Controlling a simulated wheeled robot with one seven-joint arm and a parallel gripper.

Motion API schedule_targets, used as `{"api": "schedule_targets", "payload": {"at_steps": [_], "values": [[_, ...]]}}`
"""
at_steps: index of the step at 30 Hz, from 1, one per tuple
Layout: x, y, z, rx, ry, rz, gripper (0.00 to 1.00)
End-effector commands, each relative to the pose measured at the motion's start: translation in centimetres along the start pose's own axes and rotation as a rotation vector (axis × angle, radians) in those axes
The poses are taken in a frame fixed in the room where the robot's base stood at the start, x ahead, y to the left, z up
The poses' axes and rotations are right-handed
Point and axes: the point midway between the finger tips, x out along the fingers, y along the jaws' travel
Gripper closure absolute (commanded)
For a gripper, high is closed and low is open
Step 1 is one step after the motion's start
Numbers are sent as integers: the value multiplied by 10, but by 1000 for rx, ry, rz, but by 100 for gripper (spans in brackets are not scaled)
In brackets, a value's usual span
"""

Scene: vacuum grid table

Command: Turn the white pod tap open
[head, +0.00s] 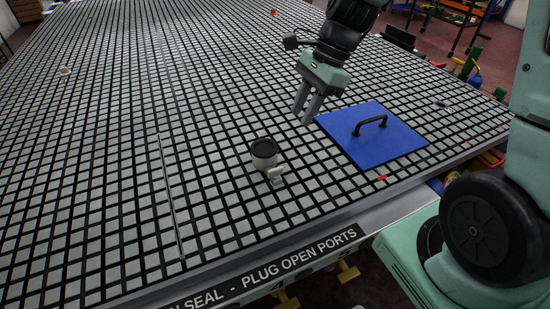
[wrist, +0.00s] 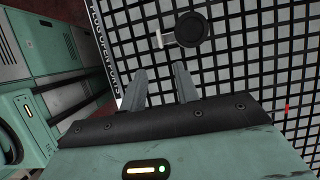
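My gripper (head: 304,114) is above the table, to the right of and beyond the pod in the head view, touching nothing. Its two fingers (wrist: 159,70) are apart with nothing between them. The tap's exact angle is too small to tell.
A blue square plate (head: 400,148) with a black handle (head: 370,125) lies on the table right of the pod. A small red piece (head: 381,178) lies near the front edge. The labelled edge (head: 300,255) bounds the table. The grid left of the pod is mostly clear.

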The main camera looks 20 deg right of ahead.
Motion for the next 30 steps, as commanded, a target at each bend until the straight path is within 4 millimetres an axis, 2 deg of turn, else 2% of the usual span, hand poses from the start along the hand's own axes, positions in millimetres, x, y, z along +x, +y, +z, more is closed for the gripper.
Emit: {"api": "schedule_targets", "payload": {"at_steps": [18, 24, 30], "values": [[126, 2, 0, -4, -1, 7, 69], [151, 1, 0, -5, 0, 4, 69], [160, 1, 0, -6, 1, 1, 69]]}}
